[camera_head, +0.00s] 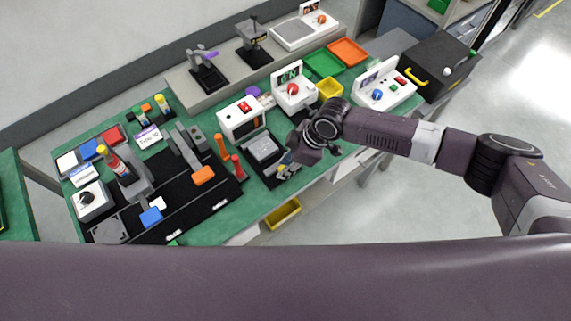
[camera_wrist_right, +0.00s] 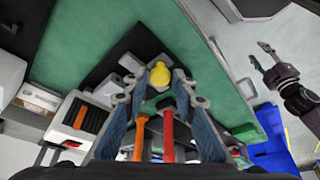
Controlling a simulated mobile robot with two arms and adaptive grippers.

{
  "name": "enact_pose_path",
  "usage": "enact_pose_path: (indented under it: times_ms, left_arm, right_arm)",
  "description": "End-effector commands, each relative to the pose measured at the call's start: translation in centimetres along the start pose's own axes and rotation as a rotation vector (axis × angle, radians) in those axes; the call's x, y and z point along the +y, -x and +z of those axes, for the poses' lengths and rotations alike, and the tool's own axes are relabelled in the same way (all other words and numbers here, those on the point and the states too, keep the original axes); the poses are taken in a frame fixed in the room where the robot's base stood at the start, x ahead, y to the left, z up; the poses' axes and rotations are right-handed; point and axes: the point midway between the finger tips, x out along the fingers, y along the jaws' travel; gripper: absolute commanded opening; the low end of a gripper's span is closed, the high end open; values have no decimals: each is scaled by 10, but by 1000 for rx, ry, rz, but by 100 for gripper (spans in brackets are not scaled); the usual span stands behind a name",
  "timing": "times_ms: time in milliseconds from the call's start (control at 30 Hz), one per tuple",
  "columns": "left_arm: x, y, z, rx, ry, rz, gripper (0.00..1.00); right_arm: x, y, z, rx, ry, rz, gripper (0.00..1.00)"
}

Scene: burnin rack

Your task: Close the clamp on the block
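The clamp has a yellow knob (camera_head: 281,170) and sits at the front of a black base holding a grey block (camera_head: 263,147) in the head view. In the right wrist view the yellow knob (camera_wrist_right: 160,74) lies between the fingertips of my right gripper (camera_wrist_right: 160,92). That gripper is open, with blue pads on both sides and visible gaps to the knob. In the head view my right gripper (camera_head: 287,165) is over the front of the base and partly hides the clamp. My left gripper (camera_wrist_right: 263,57) shows only in the right wrist view, open and empty, away from the clamp.
An orange handle (camera_head: 222,148) and a red handle (camera_head: 238,168) stand left of the base. A white box with a dark window (camera_head: 242,121) and a white device with a red button (camera_head: 293,92) stand behind. A yellow bin (camera_head: 283,213) is below the table's front edge.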

Motion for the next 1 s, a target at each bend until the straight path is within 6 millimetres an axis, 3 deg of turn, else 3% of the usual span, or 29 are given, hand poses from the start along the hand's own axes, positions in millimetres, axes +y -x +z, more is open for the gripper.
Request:
enact_pose_path:
  times_ms: [200,467,733,1000]
  left_arm:
    - [-1,0,0,-1,-1,-1,40]
    - [-1,0,1,-1,-1,-2,40]
    - [-1,-23,3,-1,-1,-2,40]
    - [-2,-25,3,-1,-1,-3,40]
  right_arm:
    - [0,0,0,0,0,0,0]
    - [0,0,0,0,0,0,0]
    - [23,-12,-20,2,1,5,0]
    - [30,-10,-28,3,0,5,0]
